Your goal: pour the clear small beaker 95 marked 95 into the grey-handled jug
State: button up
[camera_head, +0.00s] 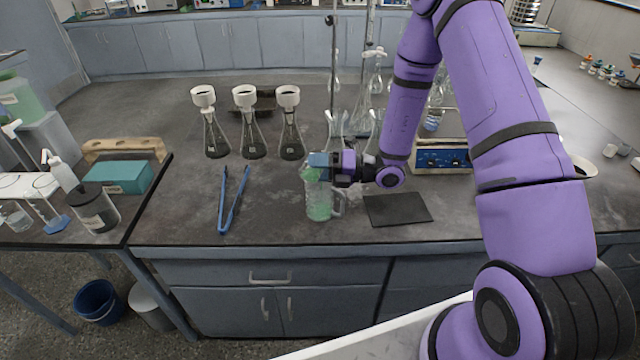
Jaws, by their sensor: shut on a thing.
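The jug (321,206) stands on the dark bench top near its front edge. It is clear, holds green content in its lower part, and has a handle on its right side. My gripper (322,160) is directly above the jug, reaching in from the right. It is shut on the clear small beaker (309,174), which shows green at the jug's mouth. The beaker looks tilted, but the fingers hide much of it and its marking cannot be read. I cannot tell whether beaker and jug touch.
Blue tongs (233,200) lie left of the jug. A dark flat mat (397,209) lies to its right. Several flasks with white funnels (252,130) stand behind. Glassware on a stand (335,125) is close behind my gripper. A teal box (119,177) sits on the left bench.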

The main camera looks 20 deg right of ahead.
jog(key=shift+f+m+y, duration=0.3)
jog(key=shift+f+m, duration=0.15)
jog(key=shift+m, duration=0.35)
dwell(1.5)
jog(key=shift+r+m+t, duration=0.3)
jog(key=shift+m+t, duration=0.1)
jog(key=shift+m, duration=0.4)
dwell(1.2)
jog(key=shift+y, duration=0.3)
